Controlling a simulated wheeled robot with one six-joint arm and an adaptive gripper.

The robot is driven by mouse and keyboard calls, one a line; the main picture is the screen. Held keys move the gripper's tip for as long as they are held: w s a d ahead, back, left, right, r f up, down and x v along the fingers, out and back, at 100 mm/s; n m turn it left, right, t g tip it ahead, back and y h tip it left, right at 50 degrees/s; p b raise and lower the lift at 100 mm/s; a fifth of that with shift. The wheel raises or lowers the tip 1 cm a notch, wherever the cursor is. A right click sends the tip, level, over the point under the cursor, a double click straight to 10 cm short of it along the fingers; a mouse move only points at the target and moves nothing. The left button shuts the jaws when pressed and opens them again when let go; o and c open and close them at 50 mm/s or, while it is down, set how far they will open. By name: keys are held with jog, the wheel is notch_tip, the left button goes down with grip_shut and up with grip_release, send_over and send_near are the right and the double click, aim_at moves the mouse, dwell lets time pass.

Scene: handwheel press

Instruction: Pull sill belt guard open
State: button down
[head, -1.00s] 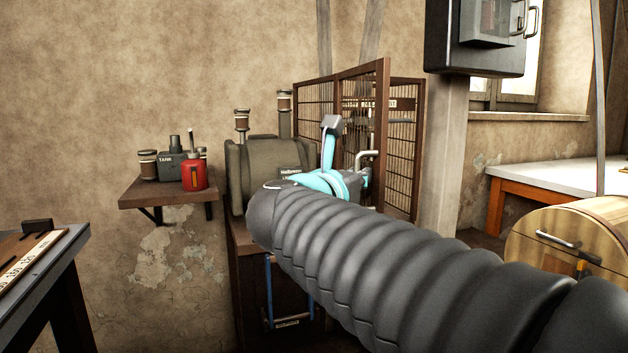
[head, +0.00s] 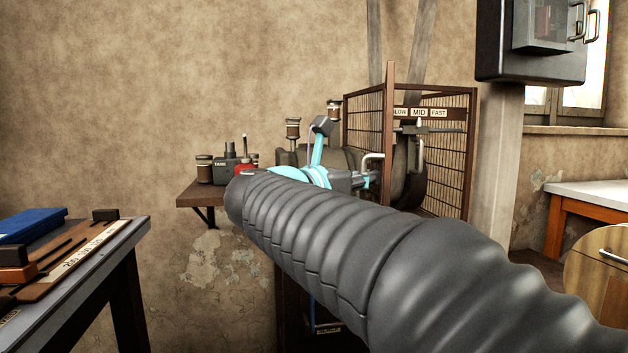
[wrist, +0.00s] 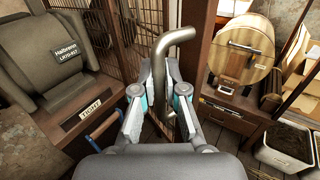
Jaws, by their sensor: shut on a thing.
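The belt guard is a brown-framed wire mesh cage (head: 452,150) against the back wall. Its door (head: 389,120) stands swung out, seen almost edge-on in the head view, and the belt pulleys (head: 412,180) show behind it. A bent metal handle (head: 373,158) sticks out from the door. My gripper (head: 362,180) is at the handle, its fingers partly hidden by my arm. In the wrist view my gripper (wrist: 160,85) is shut on the handle (wrist: 172,42), whose bent end rises above the fingers beside the brown door frame (wrist: 194,45).
A SLOW/MID/FAST plate (head: 420,112) sits in the guard. A grey machine housing (wrist: 50,52) stands left of the guard. A wall shelf (head: 195,196) and a bench (head: 125,240) are at left. A grey cabinet (head: 530,45), a post (head: 497,160) and a wooden drum (wrist: 246,52) are at right.

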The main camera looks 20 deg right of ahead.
jog(key=shift+r, duration=0.2)
jog(key=c, duration=1.2)
grip_release()
jog(key=shift+d, duration=0.1)
jog(key=shift+f, duration=0.1)
jog(key=shift+a, duration=0.3)
jog(key=v, duration=1.1)
jog(key=shift+s+a, duration=0.15)
jog(key=shift+a, duration=0.15)
